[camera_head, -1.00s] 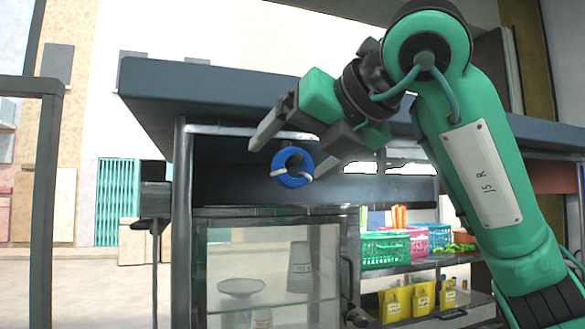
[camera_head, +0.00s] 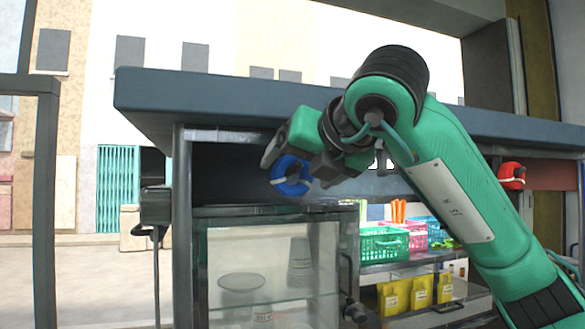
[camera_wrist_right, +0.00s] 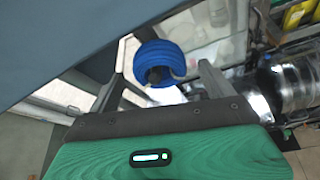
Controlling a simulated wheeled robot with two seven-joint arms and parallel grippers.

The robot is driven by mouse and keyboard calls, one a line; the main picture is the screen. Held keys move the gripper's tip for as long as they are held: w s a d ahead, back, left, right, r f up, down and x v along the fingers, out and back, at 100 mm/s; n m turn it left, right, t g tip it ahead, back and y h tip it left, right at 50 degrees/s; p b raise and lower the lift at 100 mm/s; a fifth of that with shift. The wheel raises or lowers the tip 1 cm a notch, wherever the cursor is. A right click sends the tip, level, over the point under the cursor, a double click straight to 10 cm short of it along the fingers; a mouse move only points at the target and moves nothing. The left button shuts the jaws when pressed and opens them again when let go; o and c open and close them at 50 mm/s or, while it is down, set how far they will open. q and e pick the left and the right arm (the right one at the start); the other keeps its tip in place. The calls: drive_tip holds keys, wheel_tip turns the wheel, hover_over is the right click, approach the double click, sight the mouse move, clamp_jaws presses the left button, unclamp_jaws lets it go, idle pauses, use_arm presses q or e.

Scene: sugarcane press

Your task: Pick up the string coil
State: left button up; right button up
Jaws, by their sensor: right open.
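The string coil (camera_head: 281,172) is a blue ring with a pale band, just below the counter's front edge in the head view. My right gripper (camera_head: 297,164) is open, with one finger above and left of the coil and the other at its right, partly overlapping it. In the right wrist view the blue coil (camera_wrist_right: 160,50) shows between and slightly beyond the open fingertips (camera_wrist_right: 160,78). I see no finger closed on it; contact cannot be told. What holds the coil up is hidden. My left gripper is not in view.
The dark counter top (camera_head: 215,95) overhangs just above the gripper. A glass cabinet (camera_head: 265,270) stands below the coil. A red coil (camera_head: 512,172) hangs further right. A green basket (camera_head: 383,246) and yellow packets (camera_head: 393,298) sit on shelves. Open floor lies left.

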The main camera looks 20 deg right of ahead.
drive_tip(key=p+x, duration=0.3)
drive_tip(key=x, duration=0.1)
drive_tip(key=shift+w+d+r, duration=0.1)
drive_tip(key=shift+r, duration=0.05)
drive_tip(key=shift+w, duration=0.3)
drive_tip(key=shift+s, duration=0.1)
drive_tip(key=c, duration=1)
drive_tip(key=shift+c, duration=0.2)
